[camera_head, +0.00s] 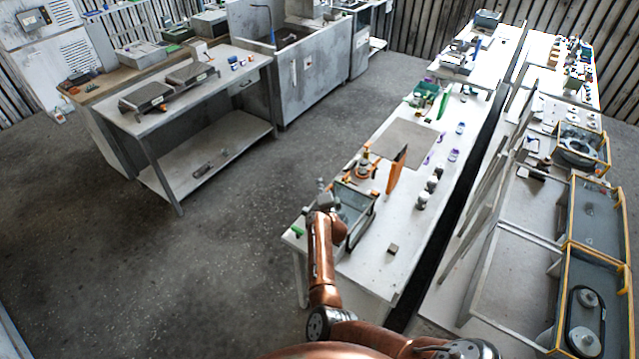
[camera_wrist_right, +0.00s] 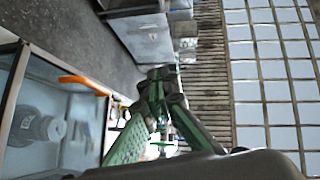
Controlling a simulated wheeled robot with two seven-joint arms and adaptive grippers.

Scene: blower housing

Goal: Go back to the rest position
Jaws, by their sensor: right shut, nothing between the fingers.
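My right gripper (camera_head: 322,188) is over the left edge of the long white table (camera_head: 378,262), beside a glass-walled box (camera_head: 357,208). In the right wrist view the gripper's green-padded fingers (camera_wrist_right: 160,98) come together at their tips, with nothing between them. The box also shows close by in the right wrist view (camera_wrist_right: 22,92), with a bottle-like part (camera_wrist_right: 38,128) behind its clear wall. My left gripper is not in view.
An orange panel (camera_head: 396,172) and an orange-and-black device (camera_head: 364,170) stand behind the box. Dark-capped jars (camera_head: 422,200) and a small brown block (camera_head: 393,248) are to the right. Grey floor (camera_head: 220,250) to the left is clear.

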